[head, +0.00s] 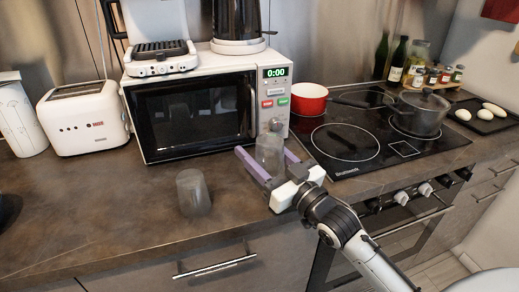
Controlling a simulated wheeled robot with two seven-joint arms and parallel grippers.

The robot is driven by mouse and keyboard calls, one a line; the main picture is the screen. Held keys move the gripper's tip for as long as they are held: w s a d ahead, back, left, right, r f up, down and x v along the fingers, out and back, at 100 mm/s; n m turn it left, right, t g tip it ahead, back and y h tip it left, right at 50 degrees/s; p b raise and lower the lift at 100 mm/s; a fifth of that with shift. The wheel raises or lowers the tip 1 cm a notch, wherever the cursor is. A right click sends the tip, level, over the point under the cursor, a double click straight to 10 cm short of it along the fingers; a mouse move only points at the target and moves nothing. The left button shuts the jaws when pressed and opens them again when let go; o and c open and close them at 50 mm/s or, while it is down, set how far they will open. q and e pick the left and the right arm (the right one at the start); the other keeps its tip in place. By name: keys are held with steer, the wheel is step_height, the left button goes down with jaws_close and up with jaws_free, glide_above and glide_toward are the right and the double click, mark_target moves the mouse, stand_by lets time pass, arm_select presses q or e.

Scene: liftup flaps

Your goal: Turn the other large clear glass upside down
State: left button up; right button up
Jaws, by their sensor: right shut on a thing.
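One large clear glass (270,150) is between the two purple fingers of my right gripper (264,154), in front of the microwave's right end. The gripper is shut on it. The glass looks roughly vertical; I cannot tell which end is its rim, or whether it touches the counter. A second clear glass (193,192) stands apart on the counter to the left, with its narrower end up, so it looks upside down. My left gripper is not in view.
A white microwave (195,116) stands behind the glasses. A black cooktop (350,142) with a red pot (308,99) and a grey lidded pot (418,114) is at right. A toaster (84,118) is at left.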

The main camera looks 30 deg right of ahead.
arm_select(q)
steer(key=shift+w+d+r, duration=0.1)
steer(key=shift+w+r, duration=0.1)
arm_select(e)
steer(key=shift+w+d+r, duration=0.4)
steer(key=shift+w+d, duration=0.05)
steer(key=shift+d, duration=0.1)
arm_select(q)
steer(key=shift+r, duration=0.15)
arm_select(e)
steer(key=shift+r, duration=0.1)
